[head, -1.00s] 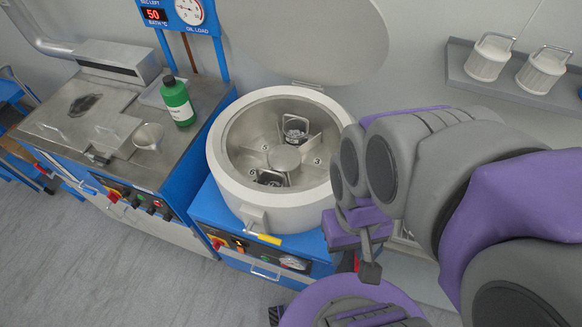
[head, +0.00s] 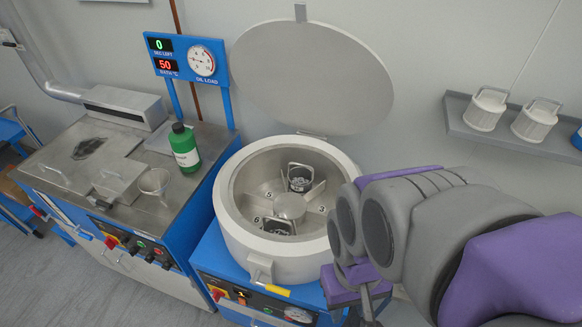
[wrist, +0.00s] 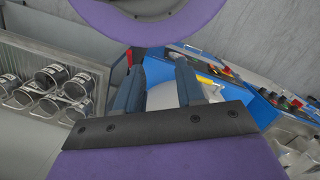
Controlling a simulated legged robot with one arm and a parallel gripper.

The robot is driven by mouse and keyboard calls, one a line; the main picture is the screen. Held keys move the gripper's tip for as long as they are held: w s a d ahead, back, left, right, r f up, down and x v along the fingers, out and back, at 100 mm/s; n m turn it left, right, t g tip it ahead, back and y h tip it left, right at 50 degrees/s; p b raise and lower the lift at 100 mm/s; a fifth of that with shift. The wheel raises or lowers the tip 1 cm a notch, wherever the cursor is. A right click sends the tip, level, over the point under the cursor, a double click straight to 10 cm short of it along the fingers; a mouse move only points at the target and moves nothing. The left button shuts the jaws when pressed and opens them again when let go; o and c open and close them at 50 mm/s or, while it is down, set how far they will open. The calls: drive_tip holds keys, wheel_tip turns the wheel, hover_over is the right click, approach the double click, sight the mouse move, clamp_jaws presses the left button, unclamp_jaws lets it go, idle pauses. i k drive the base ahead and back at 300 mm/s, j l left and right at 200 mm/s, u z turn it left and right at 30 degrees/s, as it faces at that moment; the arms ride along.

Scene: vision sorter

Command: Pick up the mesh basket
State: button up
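Two dark mesh baskets with raised handles sit inside the open round white drum, one at the back (head: 300,178) and one at the front (head: 278,226). Both seem to hold small parts. Several dark cylindrical baskets or cans (wrist: 50,75) lie on a grey rack at the left of the wrist view; I cannot tell whether they are mesh. My gripper (wrist: 158,78) shows two blue-grey fingers apart, with nothing seen between them but the machine behind. In the head view my arm is at the right of the drum and the fingers cannot be made out.
White handled baskets (head: 485,110) stand on a wall shelf (head: 470,136). A green bottle (head: 184,148) and beaker (head: 154,183) stand on the left steel bench.

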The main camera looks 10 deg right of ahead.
sight(301, 178)
drive_tip(key=k+j, duration=0.1)
drive_tip(key=j, duration=0.25)
drive_tip(key=i+j, duration=0.1)
drive_tip(key=j, duration=0.3)
drive_tip(key=j+z, duration=0.1)
drive_tip(key=j, duration=0.25)
drive_tip(key=i+j, duration=0.15)
drive_tip(key=j, duration=0.25)
drive_tip(key=i+j, duration=0.15)
